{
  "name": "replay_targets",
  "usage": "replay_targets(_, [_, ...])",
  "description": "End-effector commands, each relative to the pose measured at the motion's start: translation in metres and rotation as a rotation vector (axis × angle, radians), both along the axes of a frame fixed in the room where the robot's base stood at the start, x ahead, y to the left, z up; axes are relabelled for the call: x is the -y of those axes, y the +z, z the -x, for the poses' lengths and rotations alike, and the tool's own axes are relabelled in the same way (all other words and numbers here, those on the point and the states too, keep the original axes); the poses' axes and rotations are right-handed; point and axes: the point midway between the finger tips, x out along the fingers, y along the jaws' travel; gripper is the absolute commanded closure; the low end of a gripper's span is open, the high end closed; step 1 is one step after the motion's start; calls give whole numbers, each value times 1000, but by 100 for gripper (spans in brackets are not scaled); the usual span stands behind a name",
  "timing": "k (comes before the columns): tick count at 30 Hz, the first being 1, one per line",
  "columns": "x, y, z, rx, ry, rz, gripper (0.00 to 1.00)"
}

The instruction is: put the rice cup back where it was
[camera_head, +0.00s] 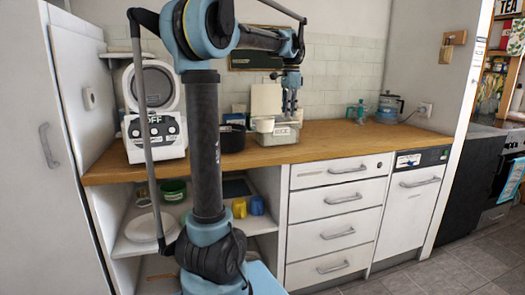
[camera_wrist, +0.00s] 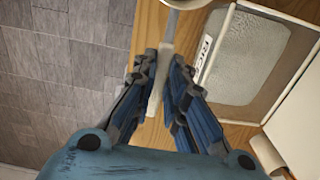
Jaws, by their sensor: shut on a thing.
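The rice cup is pale, with a round bowl (camera_head: 264,125) and a long flat handle. In the wrist view its bowl (camera_wrist: 186,3) is cut off by the top edge, and the handle (camera_wrist: 157,100) runs down between my fingers. My gripper (camera_wrist: 165,62) is shut on this handle; it also shows in the head view (camera_head: 290,107). The rice box (camera_head: 284,136), labelled RICE, stands on the counter with its lid (camera_head: 266,99) raised. In the wrist view the open box, full of white rice (camera_wrist: 247,55), is just right of the cup and gripper.
A white rice cooker (camera_head: 153,128) with its lid up and a dark pot (camera_head: 231,138) stand to the left. A kettle (camera_head: 389,108) and a teal item (camera_head: 360,112) are at the right. The wooden counter (camera_head: 335,131) is clear between box and kettle.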

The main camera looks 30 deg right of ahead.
Motion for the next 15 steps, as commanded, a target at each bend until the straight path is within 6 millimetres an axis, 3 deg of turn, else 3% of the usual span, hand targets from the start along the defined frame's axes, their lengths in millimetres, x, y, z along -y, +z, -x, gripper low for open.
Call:
replay_targets(9, [2, -46, 2, 0, -6, 0, 100])
replay_targets(15, [2, -58, 2, 0, -5, 0, 100])
